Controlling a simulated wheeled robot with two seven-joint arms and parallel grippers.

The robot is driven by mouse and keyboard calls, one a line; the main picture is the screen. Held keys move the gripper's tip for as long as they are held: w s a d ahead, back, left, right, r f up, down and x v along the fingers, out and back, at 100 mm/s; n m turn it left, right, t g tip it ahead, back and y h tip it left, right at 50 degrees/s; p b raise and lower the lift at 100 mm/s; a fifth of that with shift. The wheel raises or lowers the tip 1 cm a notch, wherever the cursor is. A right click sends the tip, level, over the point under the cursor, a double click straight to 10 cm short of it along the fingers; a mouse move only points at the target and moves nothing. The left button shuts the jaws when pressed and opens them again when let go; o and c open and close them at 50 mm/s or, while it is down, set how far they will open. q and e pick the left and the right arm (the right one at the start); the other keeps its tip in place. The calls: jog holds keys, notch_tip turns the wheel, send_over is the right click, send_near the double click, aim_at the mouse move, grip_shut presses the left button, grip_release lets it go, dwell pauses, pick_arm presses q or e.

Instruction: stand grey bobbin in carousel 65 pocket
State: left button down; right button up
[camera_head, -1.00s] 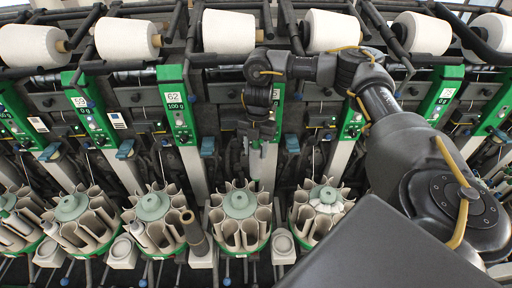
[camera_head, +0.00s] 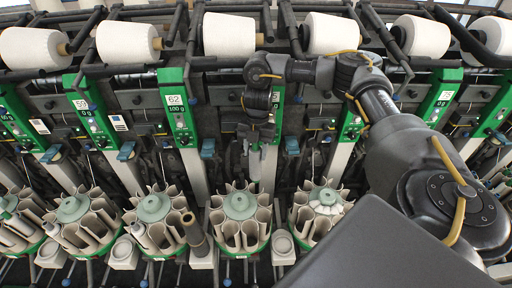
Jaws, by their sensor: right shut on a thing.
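My right gripper (camera_head: 261,143) hangs jaws down in front of the machine, behind and above a carousel (camera_head: 240,204) with a green-grey hub and cream pocket walls. The 65 label is not readable; my right arm covers part of the panel beside 62. My left gripper is out of view.
The panel marked 62 (camera_head: 178,110) is left of my gripper. Another carousel (camera_head: 323,198) stands to the right, and white cups (camera_head: 283,246) sit between carousels. White yarn cones (camera_head: 229,34) line the top. Pale slanted columns (camera_head: 193,172) rise behind the carousels.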

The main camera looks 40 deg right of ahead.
aim_at(256, 169)
jog(key=shift+f, duration=0.1)
jog(key=shift+f+b, duration=1.1)
jog(key=shift+f, duration=1.1)
jog(key=shift+f+b, duration=1.15)
jog(key=shift+f, duration=1.2)
